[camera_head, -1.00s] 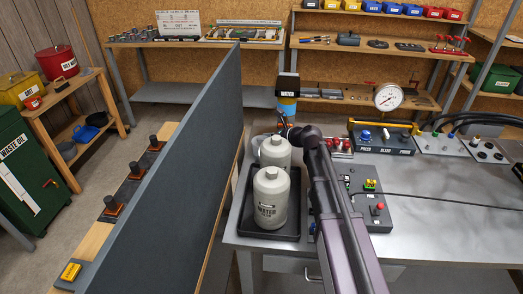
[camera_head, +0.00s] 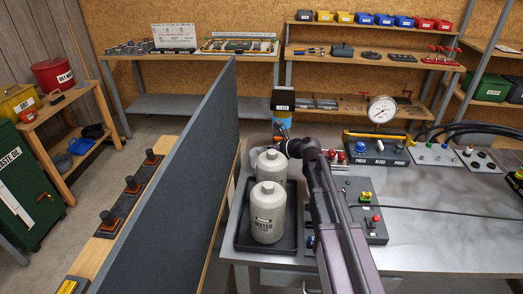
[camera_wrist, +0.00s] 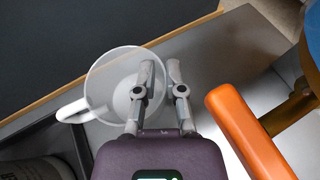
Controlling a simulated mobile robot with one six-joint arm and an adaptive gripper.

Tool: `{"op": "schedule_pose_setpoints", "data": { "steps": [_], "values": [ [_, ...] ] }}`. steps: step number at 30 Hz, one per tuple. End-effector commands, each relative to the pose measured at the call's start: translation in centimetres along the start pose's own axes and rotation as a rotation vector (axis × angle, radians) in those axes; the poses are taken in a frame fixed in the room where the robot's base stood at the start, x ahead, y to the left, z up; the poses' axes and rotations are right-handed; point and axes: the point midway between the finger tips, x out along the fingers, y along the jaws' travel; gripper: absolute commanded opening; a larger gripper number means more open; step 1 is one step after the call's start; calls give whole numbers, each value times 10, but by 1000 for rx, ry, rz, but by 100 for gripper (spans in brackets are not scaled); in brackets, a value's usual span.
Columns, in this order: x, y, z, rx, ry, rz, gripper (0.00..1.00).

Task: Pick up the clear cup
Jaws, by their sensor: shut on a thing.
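The clear cup (camera_wrist: 108,78) shows in the wrist view, seen from above, with its round rim and a pale handle at its lower left. My gripper (camera_wrist: 160,66) is shut on the cup's right side, with one finger inside the rim and the other outside, pinching the wall.
An orange bar (camera_wrist: 248,135) is close to the right of my fingers. Two white bottles (camera_head: 268,215) stand in a black tray (camera_head: 290,225) left of my arm. A tall dark panel (camera_head: 180,165) stands further left. A control box (camera_head: 368,212) is right of my arm.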

Motion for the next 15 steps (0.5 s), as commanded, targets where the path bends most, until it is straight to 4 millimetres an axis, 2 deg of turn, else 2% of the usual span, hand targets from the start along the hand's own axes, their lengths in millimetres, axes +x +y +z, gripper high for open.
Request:
{"op": "schedule_pose_setpoints", "data": {
  "steps": [1, 15],
  "values": [
    [-8, 0, 6, 1, 0, -2, 0],
    [-101, 2, 14, 1, 0, -1, 0]
  ]
}}
